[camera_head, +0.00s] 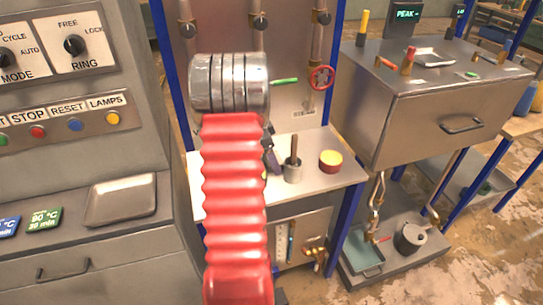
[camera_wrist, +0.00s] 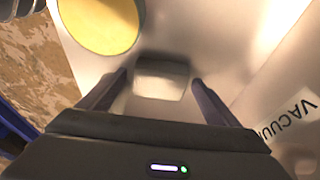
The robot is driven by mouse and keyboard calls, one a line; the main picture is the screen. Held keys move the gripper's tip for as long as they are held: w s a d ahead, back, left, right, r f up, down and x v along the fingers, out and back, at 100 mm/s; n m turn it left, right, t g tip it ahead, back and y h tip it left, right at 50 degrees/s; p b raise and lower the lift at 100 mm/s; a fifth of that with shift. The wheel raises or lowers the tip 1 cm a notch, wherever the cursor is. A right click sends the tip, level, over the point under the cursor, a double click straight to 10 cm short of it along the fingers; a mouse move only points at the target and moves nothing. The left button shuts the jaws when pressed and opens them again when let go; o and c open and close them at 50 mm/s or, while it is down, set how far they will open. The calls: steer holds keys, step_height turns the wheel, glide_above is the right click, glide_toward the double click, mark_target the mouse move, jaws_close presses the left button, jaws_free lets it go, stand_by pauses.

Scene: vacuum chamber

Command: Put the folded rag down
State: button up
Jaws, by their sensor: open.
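My gripper (camera_wrist: 161,80) is open, with its two dark fingers apart. It also shows in part in the head view (camera_head: 271,160), dark and low over the steel bench (camera_head: 225,167), mostly hidden behind my red arm sleeve. A small grey block with rounded corners (camera_wrist: 160,77) shows between the fingertips in the wrist view. It may be the folded rag, but its blurred grey surface does not let me tell for certain. A narrow gap shows on each side of it. No folded rag can be clearly made out in the head view.
A red tin with a yellow top (camera_head: 331,161) stands on the bench; its top shows close by in the wrist view (camera_wrist: 100,22). Blue posts flank the bench. Its front right is clear.

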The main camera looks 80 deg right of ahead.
steer(key=v, duration=1.2)
steer(key=shift+s, duration=0.1)
stand_by(0.4)
steer(key=w+a+r+n+t+h, duration=0.1)
steer(key=w+a+r+n, duration=0.2)
steer(key=w+a+n, duration=0.5)
steer(key=w+a+r+n+t, duration=0.15)
steer(key=w+a+r, duration=0.3)
steer(key=a, duration=0.65)
steer(key=w+a+r+n+t+h, duration=0.1)
steer(key=w+a+r+n+t, duration=0.1)
steer(key=w+a+n, duration=0.5)
steer(key=s+a+n+t+y, duration=0.1)
steer(key=a+n, duration=0.5)
steer(key=a, duration=1)
steer(key=s+a+n+t+y, duration=0.2)
steer(key=a+n, duration=0.5)
steer(key=a, duration=1)
steer(key=shift+s+f+t+y, duration=0.35)
steer(key=shift+s+t, duration=0.2)
steer(key=shift+s, duration=0.45)
